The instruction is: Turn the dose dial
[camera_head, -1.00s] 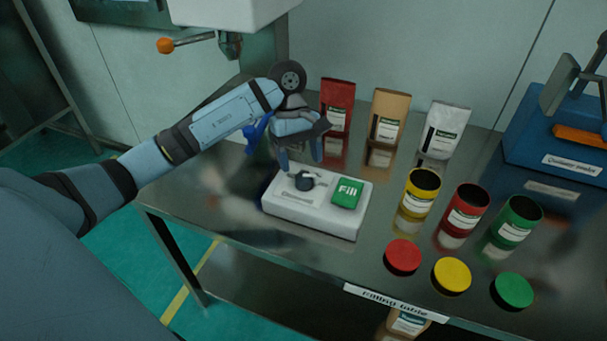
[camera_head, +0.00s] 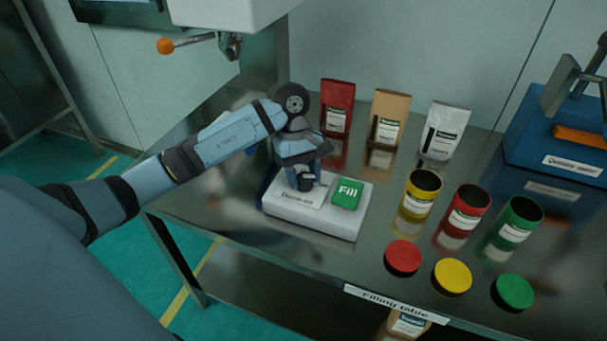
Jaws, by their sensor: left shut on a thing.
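The dose dial (camera_head: 305,185) is a small dark knob on the left part of a white control box (camera_head: 310,222). The box lies on the metal table and also carries a green button marked "Fill" (camera_head: 347,194), right of the dial. My left gripper (camera_head: 304,180) points down over the box, with its fingers at the dial and shut on it. The fingers hide part of the dial and its pointer. My right gripper does not show.
Red, tan and white pouches (camera_head: 388,117) stand behind the box. Open yellow, red and green cans (camera_head: 421,193) stand to its right, with matching lids (camera_head: 403,257) in front. A blue machine (camera_head: 560,130) is at the far right. An orange-tipped lever (camera_head: 166,46) hangs above my left arm.

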